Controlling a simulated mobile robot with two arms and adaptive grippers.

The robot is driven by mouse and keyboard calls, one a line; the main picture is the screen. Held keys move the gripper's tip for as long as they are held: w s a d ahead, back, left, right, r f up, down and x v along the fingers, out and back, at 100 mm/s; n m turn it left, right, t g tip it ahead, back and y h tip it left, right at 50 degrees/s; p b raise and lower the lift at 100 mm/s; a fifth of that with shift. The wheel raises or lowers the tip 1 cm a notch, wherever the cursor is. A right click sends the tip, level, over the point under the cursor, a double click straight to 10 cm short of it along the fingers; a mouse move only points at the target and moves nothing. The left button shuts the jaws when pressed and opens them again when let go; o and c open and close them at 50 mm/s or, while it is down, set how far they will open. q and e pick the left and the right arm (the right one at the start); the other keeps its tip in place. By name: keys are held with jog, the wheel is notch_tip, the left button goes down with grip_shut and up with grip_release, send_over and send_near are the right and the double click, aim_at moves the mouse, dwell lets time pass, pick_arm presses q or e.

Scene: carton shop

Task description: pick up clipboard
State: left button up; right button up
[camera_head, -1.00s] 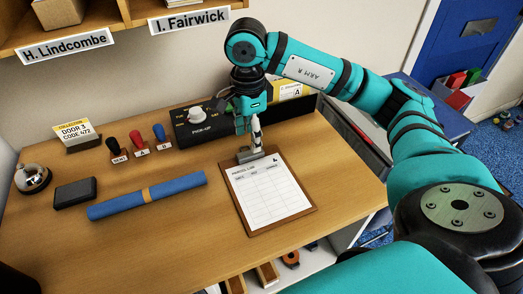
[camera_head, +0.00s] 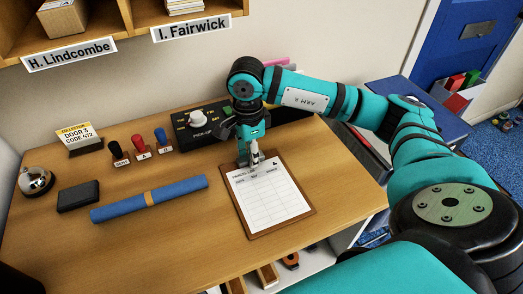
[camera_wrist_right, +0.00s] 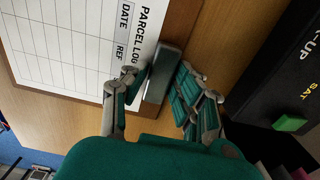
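The brown clipboard (camera_head: 284,226) lies flat on the wooden desk, with a white parcel log sheet under its metal clip. My right gripper (camera_head: 250,161) is over the clip at the clipboard's far edge and partly hides it. In the right wrist view the clip (camera_wrist_right: 164,74) stands between the two fingers of my right gripper (camera_wrist_right: 160,78). One finger is over the sheet and the other is over the desk side. The fingers look open around the clip, with no clear grip on it. My left gripper is not in view.
A black pick-up box (camera_head: 195,122) with a knob stands close behind the gripper. A blue roll (camera_head: 150,198), a black pad (camera_head: 78,196), a bell (camera_head: 35,181), stamps (camera_head: 138,147) and a door-code sign (camera_head: 78,141) are to the left.

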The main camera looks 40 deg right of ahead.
grip_shut()
jog(key=shift+r, duration=0.15)
